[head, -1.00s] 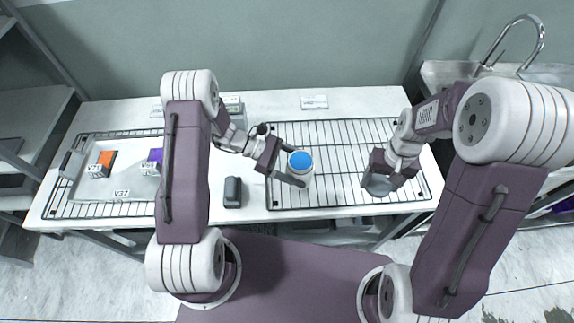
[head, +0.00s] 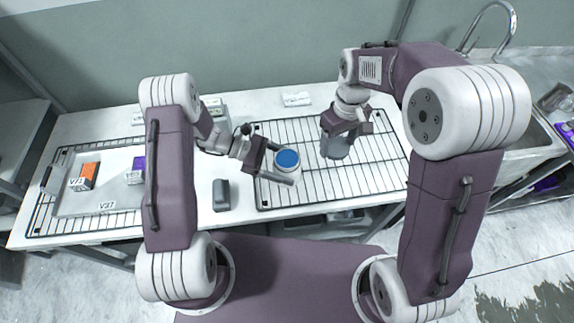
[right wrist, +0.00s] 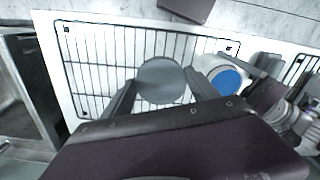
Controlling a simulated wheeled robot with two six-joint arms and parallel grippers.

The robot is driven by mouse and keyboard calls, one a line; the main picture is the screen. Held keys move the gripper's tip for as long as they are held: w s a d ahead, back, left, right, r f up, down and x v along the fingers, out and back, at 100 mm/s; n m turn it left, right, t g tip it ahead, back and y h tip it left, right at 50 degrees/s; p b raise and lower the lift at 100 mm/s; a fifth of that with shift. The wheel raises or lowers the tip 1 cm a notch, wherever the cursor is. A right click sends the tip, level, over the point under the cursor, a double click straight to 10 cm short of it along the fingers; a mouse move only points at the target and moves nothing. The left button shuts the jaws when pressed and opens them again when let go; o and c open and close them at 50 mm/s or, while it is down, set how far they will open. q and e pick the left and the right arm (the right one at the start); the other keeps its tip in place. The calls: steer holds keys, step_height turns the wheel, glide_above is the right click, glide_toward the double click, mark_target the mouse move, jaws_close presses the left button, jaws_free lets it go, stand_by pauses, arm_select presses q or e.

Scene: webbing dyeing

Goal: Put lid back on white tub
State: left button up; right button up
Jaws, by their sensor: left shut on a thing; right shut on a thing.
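The white tub (head: 287,161) stands at the left part of the wire rack, its round top showing blue. It also shows in the right wrist view (right wrist: 224,77), right of the lid. My left gripper (head: 277,163) is shut on the tub from the left side. My right gripper (head: 340,136) is shut on a grey round lid (head: 335,149) and holds it right of the tub, apart from it. In the right wrist view the lid (right wrist: 162,80) sits between the two fingers. How high it is above the rack is hard to tell.
The wire rack (head: 385,175) is bare on its right side. A dark grey block (head: 221,195) lies left of the rack. A tray (head: 110,187) with orange and purple items stands at the left. A sink and faucet (head: 510,20) are at the right.

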steer(key=a+r+n, duration=0.1)
steer(key=a, duration=0.3)
steer(key=s+a+n, duration=0.1)
steer(key=a, duration=0.3)
steer(key=a+r+n, duration=0.1)
steer(key=a, duration=0.3)
steer(key=shift+s+a+r+n, duration=0.15)
steer(key=shift+s+r+n, duration=0.05)
steer(key=shift+r+n, duration=0.2)
steer(key=shift+s+a, duration=0.3)
steer(key=shift+a, duration=0.1)
glide_above(289, 160)
steer(key=shift+w+a+f, duration=0.1)
steer(key=shift+f, duration=2)
steer(key=shift+f, duration=0.8)
steer(key=shift+f, duration=0.6)
